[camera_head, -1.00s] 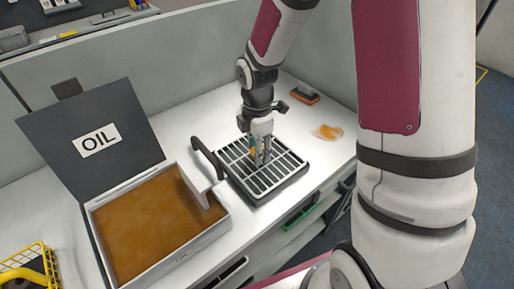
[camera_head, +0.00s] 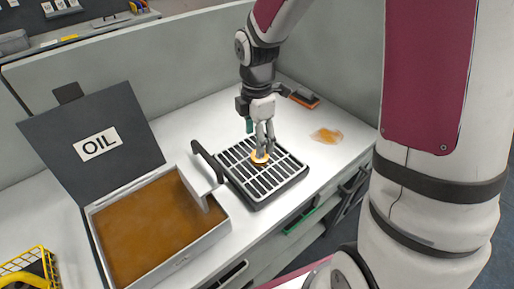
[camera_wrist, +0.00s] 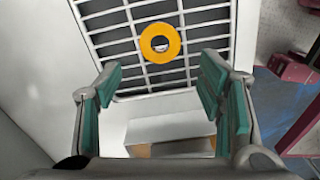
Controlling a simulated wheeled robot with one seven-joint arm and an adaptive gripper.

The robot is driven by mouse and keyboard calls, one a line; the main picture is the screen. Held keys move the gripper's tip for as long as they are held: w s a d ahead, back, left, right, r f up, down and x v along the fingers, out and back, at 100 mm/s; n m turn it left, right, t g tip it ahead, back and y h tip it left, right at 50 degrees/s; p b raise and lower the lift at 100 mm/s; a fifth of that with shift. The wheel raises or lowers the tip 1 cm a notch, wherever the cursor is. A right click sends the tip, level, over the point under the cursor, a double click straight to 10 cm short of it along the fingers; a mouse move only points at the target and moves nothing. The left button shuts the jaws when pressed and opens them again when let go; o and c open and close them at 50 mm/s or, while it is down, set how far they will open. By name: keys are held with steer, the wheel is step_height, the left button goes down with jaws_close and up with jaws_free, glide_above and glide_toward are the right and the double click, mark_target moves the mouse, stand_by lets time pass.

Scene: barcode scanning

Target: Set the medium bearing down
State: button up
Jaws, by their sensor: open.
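The medium bearing, an orange-yellow ring (camera_wrist: 148,50), lies flat on the black-and-white slotted rack (camera_wrist: 120,17) in the wrist view. In the head view the ring (camera_head: 259,157) shows as a small yellow disc on the rack (camera_head: 285,181), partly covered by my fingers. My gripper (camera_head: 265,152) is just above it with its fingers pointing down. In the wrist view my gripper (camera_wrist: 158,90) is open, its green-padded fingers wide apart, with nothing between them. The ring is apart from both fingers in that view.
An open box of brown oil (camera_head: 98,208) with a lid marked OIL (camera_head: 97,143) stands left of the rack. An orange stain or cloth (camera_head: 327,135) and an orange-black block (camera_head: 304,98) lie to the right. A yellow basket (camera_head: 27,268) is at lower left.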

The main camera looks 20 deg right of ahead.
steer(key=s+r+m+t, duration=0.1)
steer(key=s+r+m, duration=0.4)
steer(key=r, duration=0.3)
steer(key=s+r+m+t, duration=0.2)
steer(key=s+r+m, duration=0.25)
steer(key=r, duration=0.35)
steer(key=s+r+m+t, duration=0.2)
steer(key=s+r+m, duration=0.1)
steer(key=s+m, duration=0.6)
steer(key=shift+s+d+r+m, duration=0.25)
steer(key=shift+s+d+m, duration=0.15)
steer(key=shift+s, duration=0.2)
